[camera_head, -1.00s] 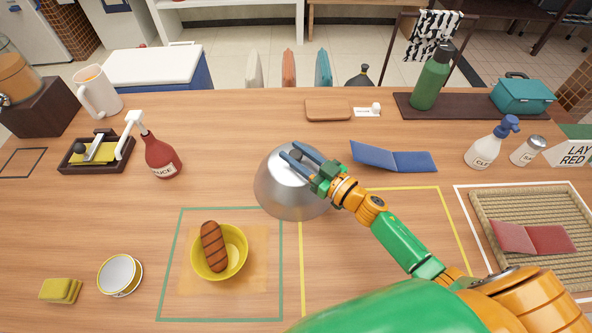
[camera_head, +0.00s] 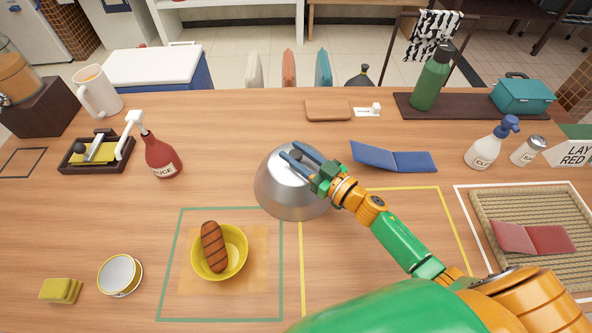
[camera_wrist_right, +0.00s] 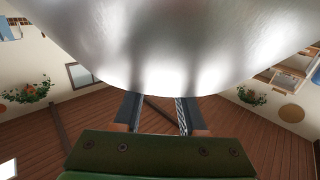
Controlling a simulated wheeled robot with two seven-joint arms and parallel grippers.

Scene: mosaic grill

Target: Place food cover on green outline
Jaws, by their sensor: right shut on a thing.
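The food cover is a silver dome (camera_head: 285,190) in the middle of the table in the head view. My right gripper (camera_head: 295,155) is shut on the knob at its top. In the right wrist view the dome (camera_wrist_right: 175,45) fills the upper part, beyond the fingers. Whether the dome's rim touches the table I cannot tell. The green outline (camera_head: 162,290) is a square on the table, left of and nearer than the dome. Inside it a yellow bowl (camera_head: 236,262) with a grilled sausage (camera_head: 212,246) stands on an orange patch. My left gripper is not in view.
A yellow outline (camera_head: 455,230) lies right of the dome, partly under my right arm. A red sauce bottle (camera_head: 163,158) and a blue folded cloth (camera_head: 405,160) flank the dome.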

